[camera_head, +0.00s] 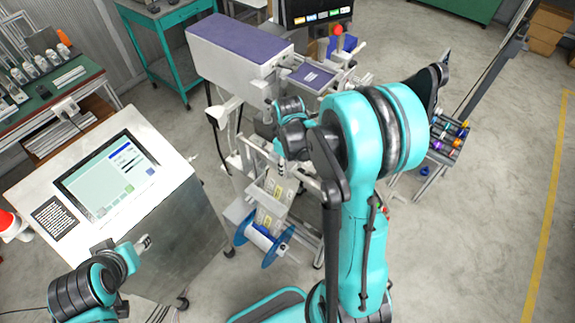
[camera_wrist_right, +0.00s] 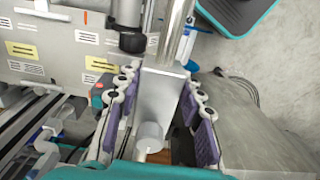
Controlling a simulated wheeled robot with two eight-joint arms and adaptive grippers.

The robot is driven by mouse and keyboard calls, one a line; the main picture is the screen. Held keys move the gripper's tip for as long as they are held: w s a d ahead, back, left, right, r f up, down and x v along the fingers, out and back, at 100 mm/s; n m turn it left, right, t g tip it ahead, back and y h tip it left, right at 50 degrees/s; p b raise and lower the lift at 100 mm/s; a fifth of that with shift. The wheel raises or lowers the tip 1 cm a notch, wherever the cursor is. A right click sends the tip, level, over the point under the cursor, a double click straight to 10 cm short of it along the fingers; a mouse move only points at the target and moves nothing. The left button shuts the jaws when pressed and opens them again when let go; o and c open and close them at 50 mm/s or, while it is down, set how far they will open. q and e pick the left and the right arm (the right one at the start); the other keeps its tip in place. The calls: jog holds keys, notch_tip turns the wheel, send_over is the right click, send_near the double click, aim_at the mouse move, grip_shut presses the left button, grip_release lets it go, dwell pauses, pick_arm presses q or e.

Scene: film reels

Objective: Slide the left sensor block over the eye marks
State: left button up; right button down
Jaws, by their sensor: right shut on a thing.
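My right gripper (camera_wrist_right: 160,88) is shut on a pale grey metal block (camera_wrist_right: 158,100) between its two purple-padded fingers in the right wrist view. The block sits by a shiny rod (camera_wrist_right: 176,40) and has a round knob at its lower end. It appears to be a sensor block; whether it is the left one I cannot tell. In the head view my right arm hides most of this spot.
A panel with yellow labels (camera_wrist_right: 85,37) lies left of the block. The machine carries a blue-flanged reel (camera_head: 262,240) low down. A touchscreen cabinet (camera_head: 108,178) stands at left, and a rack of coloured spools (camera_head: 450,135) at right. The floor at right is mostly clear.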

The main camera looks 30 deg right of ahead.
aim_at(310, 181)
jog(key=s+d, duration=0.1)
jog(key=s, duration=0.1)
jog(key=s+d, duration=0.1)
jog(key=s, duration=0.2)
jog(key=s+d, duration=0.1)
jog(key=s, duration=0.2)
jog(key=shift+d, duration=0.15)
jog(key=c, duration=1)
grip_release()
jog(key=shift+o, duration=0.2)
jog(key=shift+w+r, duration=0.1)
notch_tip(310, 181, up, 12)
